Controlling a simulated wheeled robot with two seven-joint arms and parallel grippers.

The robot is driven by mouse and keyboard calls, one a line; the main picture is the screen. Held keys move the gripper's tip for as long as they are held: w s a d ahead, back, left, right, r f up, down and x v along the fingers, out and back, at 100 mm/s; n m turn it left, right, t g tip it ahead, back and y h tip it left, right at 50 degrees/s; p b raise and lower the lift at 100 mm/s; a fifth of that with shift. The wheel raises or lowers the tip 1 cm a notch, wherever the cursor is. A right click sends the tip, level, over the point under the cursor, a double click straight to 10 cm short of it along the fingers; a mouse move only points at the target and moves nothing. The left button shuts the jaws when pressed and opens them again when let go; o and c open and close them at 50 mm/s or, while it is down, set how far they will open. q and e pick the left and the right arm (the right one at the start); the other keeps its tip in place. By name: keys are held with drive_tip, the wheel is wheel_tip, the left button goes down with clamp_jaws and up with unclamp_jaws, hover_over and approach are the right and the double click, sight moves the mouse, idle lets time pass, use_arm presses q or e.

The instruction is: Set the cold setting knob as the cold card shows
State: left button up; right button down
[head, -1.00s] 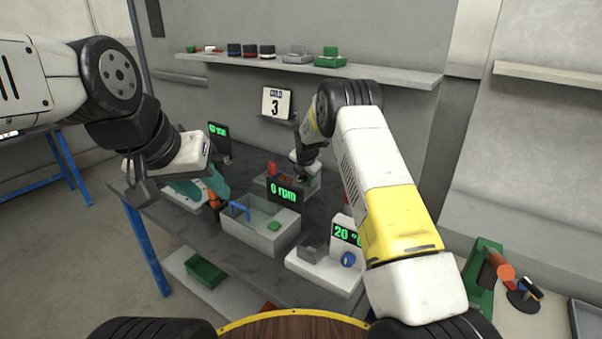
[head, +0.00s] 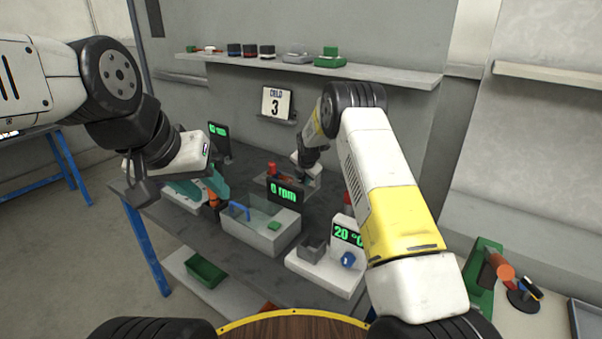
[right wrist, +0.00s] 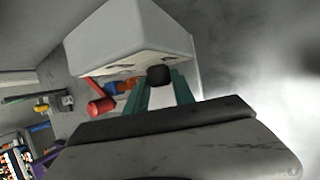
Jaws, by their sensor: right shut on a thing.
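The cold card (head: 276,103) stands upright at the back wall and shows "3" under a word that looks like COLD. My right gripper (head: 303,180) is at the back of the bench, behind the "0 rpm" display. In the right wrist view its teal fingers (right wrist: 158,92) are shut on a black knob (right wrist: 159,76) at a pale grey housing (right wrist: 130,35). The knob's pointer and any scale are hidden, so its setting cannot be read. My left gripper (head: 203,190) hangs over the left of the bench, its teal fingers apart and seemingly empty.
The "0 rpm" display (head: 286,192) stands by a grey tank (head: 258,238) with a blue handle. A white "20 °C" unit (head: 322,270) with a blue knob stands at the front right. A shelf (head: 390,74) with several small items runs along the wall.

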drive_tip(key=y, duration=0.1)
drive_tip(key=t+y, duration=0.2)
drive_tip(key=shift+s+d+f+m, duration=0.2)
drive_tip(key=shift+d+f+m, duration=0.05)
drive_tip(key=shift+d+m, duration=0.15)
drive_tip(key=shift+m+t+y, duration=0.3)
drive_tip(key=shift+t+y, duration=0.4)
drive_tip(key=shift+t, duration=0.3)
drive_tip(key=shift+a, duration=0.1)
drive_tip(key=c, duration=1.1)
unclamp_jaws()
drive_tip(key=shift+o, duration=0.2)
drive_tip(key=v, duration=0.7)
drive_tip(key=shift+s+d, duration=0.25)
drive_tip(key=shift+s, duration=0.1)
drive_tip(key=shift+r, duration=0.1)
